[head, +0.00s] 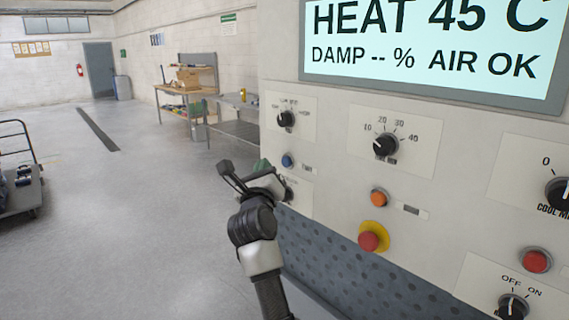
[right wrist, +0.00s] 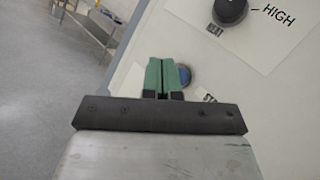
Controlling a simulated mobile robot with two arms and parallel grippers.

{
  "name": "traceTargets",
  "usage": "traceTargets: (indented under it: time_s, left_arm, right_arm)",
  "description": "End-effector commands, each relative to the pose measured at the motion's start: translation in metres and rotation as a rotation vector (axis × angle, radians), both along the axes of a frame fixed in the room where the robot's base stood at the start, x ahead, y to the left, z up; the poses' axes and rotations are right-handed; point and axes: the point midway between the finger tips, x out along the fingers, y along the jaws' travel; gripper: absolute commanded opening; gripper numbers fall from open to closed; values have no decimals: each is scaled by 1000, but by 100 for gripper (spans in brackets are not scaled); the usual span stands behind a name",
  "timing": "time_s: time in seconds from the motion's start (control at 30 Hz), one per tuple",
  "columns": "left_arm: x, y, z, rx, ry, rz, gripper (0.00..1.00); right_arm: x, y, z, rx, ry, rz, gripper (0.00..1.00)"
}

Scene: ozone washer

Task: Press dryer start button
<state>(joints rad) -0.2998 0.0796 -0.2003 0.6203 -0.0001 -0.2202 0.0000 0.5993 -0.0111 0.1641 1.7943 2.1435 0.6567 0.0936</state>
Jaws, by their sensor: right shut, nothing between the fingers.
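The dryer's control panel (head: 335,185) fills the right side of the head view. A small blue button (head: 287,161) sits below the upper-left knob. It also shows in the right wrist view (right wrist: 185,76), partly hidden behind my fingers, beside a label beginning "ST" (right wrist: 208,98). My right gripper (head: 262,166) is shut and empty, with its green fingertips just left of the blue button. In the right wrist view the fingertips (right wrist: 167,62) overlap the button's left edge. I cannot tell whether they touch it. My left gripper is not in view.
The panel also carries an orange button (head: 379,198), a red emergency button (head: 369,238), another red button (head: 535,260) and several knobs, including one marked 10 to 40 (head: 386,145). A display (head: 435,45) reads HEAT 45 C. Open floor (head: 130,210) lies to the left.

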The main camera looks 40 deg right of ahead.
Motion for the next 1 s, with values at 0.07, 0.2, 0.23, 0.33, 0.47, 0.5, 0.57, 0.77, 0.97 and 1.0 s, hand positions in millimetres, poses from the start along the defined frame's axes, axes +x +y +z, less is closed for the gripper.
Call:
traceTargets:
  time_s: [0.07, 0.2, 0.23, 0.33, 0.47, 0.5, 0.57, 0.77, 0.97, 1.0]
  left_arm:
    - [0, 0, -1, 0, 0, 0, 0]
    - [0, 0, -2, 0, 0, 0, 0]
    - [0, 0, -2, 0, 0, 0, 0]
    - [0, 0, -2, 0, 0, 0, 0]
    - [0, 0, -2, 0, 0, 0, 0]
    - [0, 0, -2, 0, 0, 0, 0]
    - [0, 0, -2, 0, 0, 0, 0]
    - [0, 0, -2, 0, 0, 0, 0]
    - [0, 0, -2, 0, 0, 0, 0]
    - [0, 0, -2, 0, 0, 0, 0]
  right_arm:
    - [0, 9, -1, 2, 0, 1, 0]
    - [-2, 20, -1, 2, 0, 1, 0]
    - [-2, 21, -1, 2, 0, 1, 0]
    - [-2, 24, 0, 1, 1, 0, 0]
    - [-2, 24, 0, 1, 1, 0, 0]
    - [-2, 24, 0, 1, 1, 0, 0]
    - [-2, 23, 0, 1, 1, 0, 0]
    - [-2, 23, 0, 0, 1, -1, 0]
    - [-2, 23, 0, 0, 1, -1, 0]
    - [-2, 23, 0, 0, 1, -1, 0]
